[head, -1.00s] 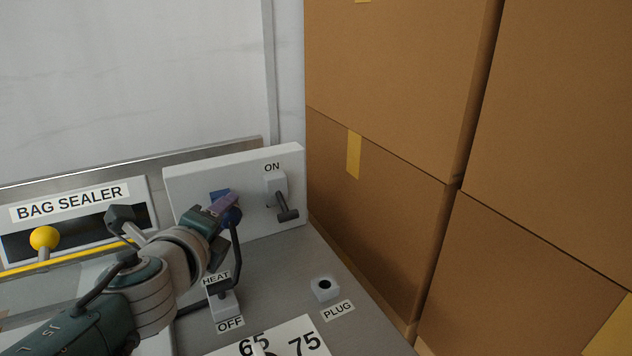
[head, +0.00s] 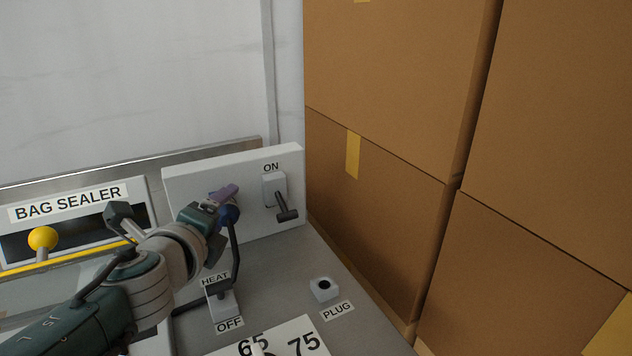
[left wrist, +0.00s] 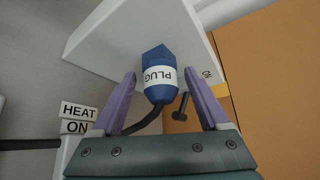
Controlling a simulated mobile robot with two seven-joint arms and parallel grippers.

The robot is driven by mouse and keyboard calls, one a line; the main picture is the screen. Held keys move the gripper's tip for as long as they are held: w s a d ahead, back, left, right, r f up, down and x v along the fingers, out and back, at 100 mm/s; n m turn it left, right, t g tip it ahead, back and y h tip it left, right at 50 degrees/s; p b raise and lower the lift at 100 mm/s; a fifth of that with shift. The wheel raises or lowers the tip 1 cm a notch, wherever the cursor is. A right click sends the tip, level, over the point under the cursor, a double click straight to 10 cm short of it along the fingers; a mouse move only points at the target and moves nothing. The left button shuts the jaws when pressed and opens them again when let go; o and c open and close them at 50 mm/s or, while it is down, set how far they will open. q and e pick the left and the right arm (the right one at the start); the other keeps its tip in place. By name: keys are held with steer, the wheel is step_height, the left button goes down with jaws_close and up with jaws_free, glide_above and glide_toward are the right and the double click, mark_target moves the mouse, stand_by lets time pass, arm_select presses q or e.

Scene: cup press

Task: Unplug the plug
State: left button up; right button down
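The blue plug (left wrist: 161,81) with a white PLUG band sits against the white upright panel (left wrist: 105,25) in the left wrist view, its dark cable trailing from its near end. My left gripper (left wrist: 160,76) is open, with one purple finger on each side of the plug and a visible gap on both sides. In the head view the left gripper (head: 224,198) is at the panel (head: 190,178), and only part of the blue plug (head: 231,214) shows beside it; the rest is hidden by the gripper. My right gripper is not in view.
A switch (head: 272,186) with a dark lever, labelled ON, is on the panel right of the plug. A heat switch (head: 222,306) and a small white block with a hole (head: 324,289), labelled PLUG, stand on the grey top. Cardboard boxes (head: 390,230) fill the right side.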

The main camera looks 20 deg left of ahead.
arm_select(q)
steer(key=shift+s+d+r+p, duration=0.2)
steer(key=shift+s+d+p, duration=0.05)
steer(key=shift+s+d, duration=1.15)
steer(key=shift+s+d+r+p, duration=0.15)
steer(key=shift+s+d+p, duration=0.1)
steer(key=shift+s+d, duration=1.1)
steer(key=shift+s+r, duration=0.1)
steer(key=shift+s, duration=0.5)
